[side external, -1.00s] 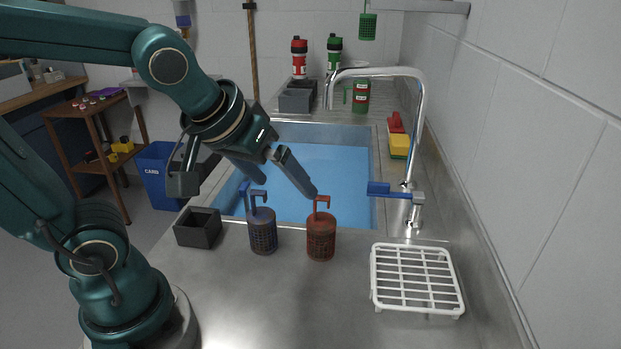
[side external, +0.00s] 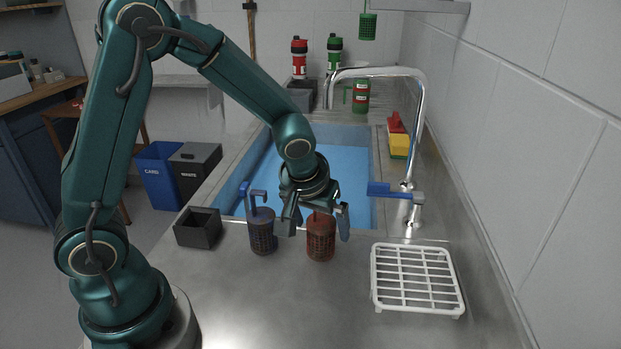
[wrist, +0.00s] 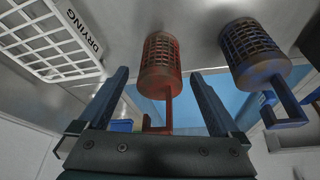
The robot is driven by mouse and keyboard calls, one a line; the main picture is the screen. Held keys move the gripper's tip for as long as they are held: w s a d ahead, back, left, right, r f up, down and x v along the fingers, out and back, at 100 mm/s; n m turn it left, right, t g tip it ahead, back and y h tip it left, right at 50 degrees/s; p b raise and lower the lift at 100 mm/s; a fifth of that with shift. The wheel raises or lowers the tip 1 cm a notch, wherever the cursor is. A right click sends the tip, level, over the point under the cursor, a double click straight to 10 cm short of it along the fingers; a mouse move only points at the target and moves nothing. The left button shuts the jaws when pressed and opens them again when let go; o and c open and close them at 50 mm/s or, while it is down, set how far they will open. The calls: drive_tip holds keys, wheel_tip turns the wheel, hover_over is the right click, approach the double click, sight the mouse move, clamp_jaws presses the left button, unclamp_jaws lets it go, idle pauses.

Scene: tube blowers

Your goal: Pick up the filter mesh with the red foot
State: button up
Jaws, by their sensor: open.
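The red filter mesh (side external: 320,243), a small red-brown basket with a red hook, stands upright on the steel counter in front of the sink. In the side view its hook is hidden behind my gripper. The wrist view shows the red mesh (wrist: 161,62) and its hook between my spread fingers. My gripper (side external: 313,235) points down over it, open, one finger on each side of it; I cannot tell whether either finger touches it. The gripper also shows in the wrist view (wrist: 160,73). A blue filter mesh (side external: 262,237) with a blue hook stands just left of it.
A white drying rack (side external: 416,280) lies to the right. A dark square box (side external: 198,228) stands to the left. Behind are the blue sink basin (side external: 348,160) and the tap (side external: 420,120) with a blue lever. The front counter is bare.

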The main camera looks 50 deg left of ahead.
drive_tip(key=shift+x, duration=1)
drive_tip(key=c, duration=1.4)
